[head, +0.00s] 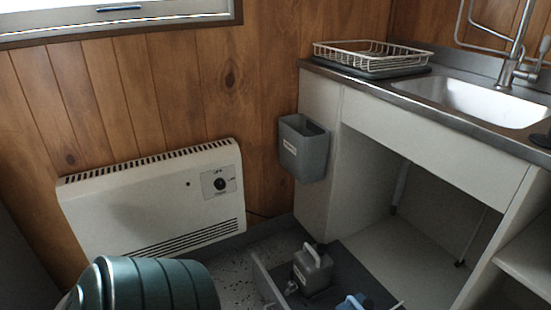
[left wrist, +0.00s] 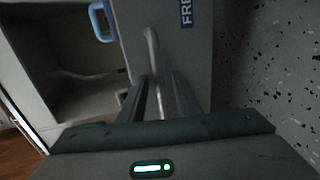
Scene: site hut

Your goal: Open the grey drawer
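In the head view a grey drawer (head: 268,286) is low on the floor in front of the sink unit; its thin side or front wall shows, and the lower edge of the picture cuts it off. A grey jug (head: 312,272) with a pale handle stands in or beside it, with a blue item (head: 352,302) close by. In the left wrist view my left gripper's fingers (left wrist: 158,88) point at a pale curved bar (left wrist: 151,45), beside a grey surface labelled "FRE" (left wrist: 192,45). I cannot tell whether they grip the bar. My right gripper is not in view.
The sink unit (head: 430,125) has an open space below it. A grey bin (head: 303,150) hangs on its left side. A white heater (head: 150,200) stands by the wall. A green ribbed object (head: 150,285) fills the lower left. Speckled floor (left wrist: 285,60) is clear at right.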

